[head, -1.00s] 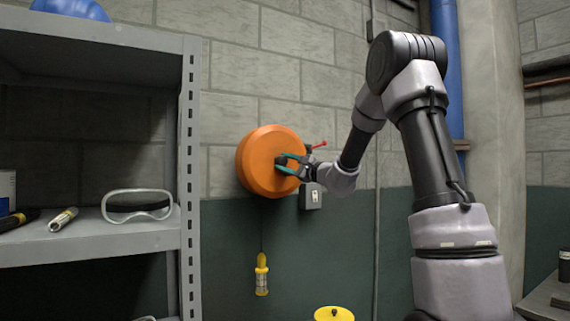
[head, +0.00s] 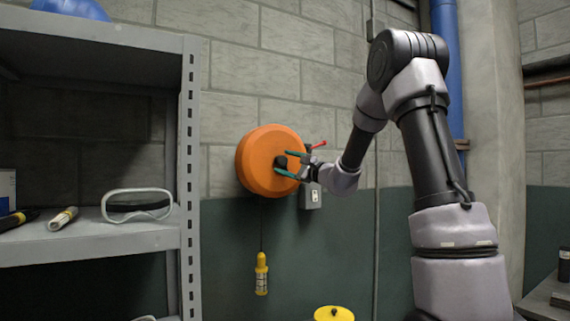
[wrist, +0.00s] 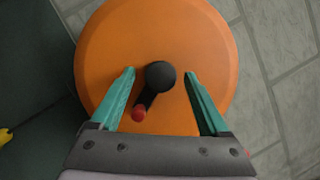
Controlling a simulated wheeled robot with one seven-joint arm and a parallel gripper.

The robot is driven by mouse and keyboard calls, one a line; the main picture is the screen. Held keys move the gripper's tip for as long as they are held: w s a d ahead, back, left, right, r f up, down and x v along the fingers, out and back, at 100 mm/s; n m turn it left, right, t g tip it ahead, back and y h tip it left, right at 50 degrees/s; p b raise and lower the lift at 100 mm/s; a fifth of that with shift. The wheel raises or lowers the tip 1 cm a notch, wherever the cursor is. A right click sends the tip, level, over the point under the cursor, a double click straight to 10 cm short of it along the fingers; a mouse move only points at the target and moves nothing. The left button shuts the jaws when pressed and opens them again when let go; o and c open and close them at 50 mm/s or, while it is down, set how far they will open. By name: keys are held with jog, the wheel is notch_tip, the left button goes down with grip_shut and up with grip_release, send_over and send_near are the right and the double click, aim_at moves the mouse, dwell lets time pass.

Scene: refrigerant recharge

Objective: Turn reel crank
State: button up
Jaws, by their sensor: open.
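The orange round reel (head: 262,162) is fixed to the block wall; it fills much of the wrist view (wrist: 205,50). On its face is a dark round knob (wrist: 160,75), also visible in the head view (head: 281,161). A short dark crank arm (wrist: 145,99) runs from it down-left to a small red tip (wrist: 138,113). My gripper (head: 282,163) is open in front of the reel. In the wrist view its teal fingers (wrist: 160,74) stand apart on either side of the dark knob, with visible gaps. Contact with the crank is not visible.
A grey shelf (head: 188,150) with goggles (head: 137,205) stands left of the reel. A yellow piece (head: 261,275) hangs on a cord below the reel. A grey wall box (head: 310,196) and a red lever (head: 319,144) are close to my gripper.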

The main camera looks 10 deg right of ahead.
jog(key=v, duration=1)
